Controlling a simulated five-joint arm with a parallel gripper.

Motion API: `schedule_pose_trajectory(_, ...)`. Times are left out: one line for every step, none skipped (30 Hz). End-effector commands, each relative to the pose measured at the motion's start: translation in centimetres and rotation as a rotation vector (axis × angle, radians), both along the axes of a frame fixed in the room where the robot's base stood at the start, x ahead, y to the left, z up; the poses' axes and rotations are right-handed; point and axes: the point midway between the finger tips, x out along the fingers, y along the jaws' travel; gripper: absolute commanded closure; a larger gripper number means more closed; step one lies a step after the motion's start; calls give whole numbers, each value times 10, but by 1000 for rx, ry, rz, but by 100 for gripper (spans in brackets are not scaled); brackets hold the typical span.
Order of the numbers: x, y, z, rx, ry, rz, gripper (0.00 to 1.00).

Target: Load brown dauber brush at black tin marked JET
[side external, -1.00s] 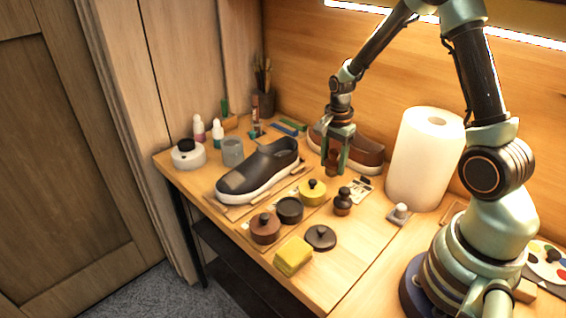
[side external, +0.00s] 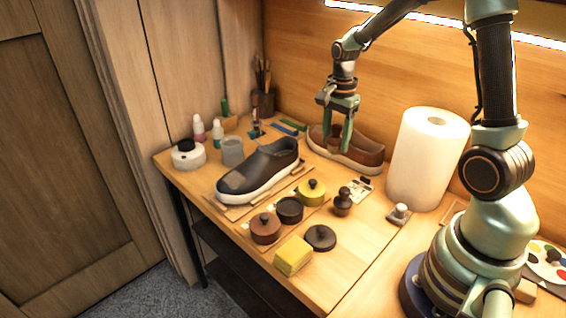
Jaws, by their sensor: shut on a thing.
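My gripper (side external: 336,147) is shut on a small brown brush (side external: 334,143), held above the far part of the bench, in front of the brown shoe. The fingers hide part of the brush. The black tin (side external: 289,210) stands open near the middle of the bench, to the left of and nearer than my gripper. Its black lid (side external: 320,238) lies beside it toward the front. Any lettering on the tin is too small to read.
A brown tin (side external: 265,229) and a yellow tin (side external: 312,192) flank the black tin. A second, darker dauber (side external: 342,202) stands to its right. A yellow sponge (side external: 293,256), a dark shoe (side external: 258,170), a brown shoe (side external: 366,153) and a paper roll (side external: 428,158) stand around.

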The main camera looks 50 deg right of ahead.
Motion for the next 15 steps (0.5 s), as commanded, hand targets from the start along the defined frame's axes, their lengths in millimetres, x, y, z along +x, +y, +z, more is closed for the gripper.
schedule_pose_trajectory(1,4,0,0,0,3,88)
schedule_pose_trajectory(1,8,0,0,0,4,88)
schedule_pose_trajectory(2,15,0,0,-1,5,88)
schedule_pose_trajectory(3,22,0,0,-1,8,88)
schedule_pose_trajectory(4,31,0,0,-1,9,88)
schedule_pose_trajectory(5,43,0,0,-1,10,88)
schedule_pose_trajectory(6,54,0,0,-1,11,88)
schedule_pose_trajectory(6,65,0,0,0,12,88)
schedule_pose_trajectory(6,80,0,0,0,12,88)
schedule_pose_trajectory(5,90,0,0,-1,13,88)
schedule_pose_trajectory(4,101,0,0,-1,13,88)
schedule_pose_trajectory(3,114,0,0,0,12,88)
schedule_pose_trajectory(1,123,0,0,-1,11,88)
schedule_pose_trajectory(0,132,0,0,-1,11,88)
schedule_pose_trajectory(-2,142,0,0,-2,9,88)
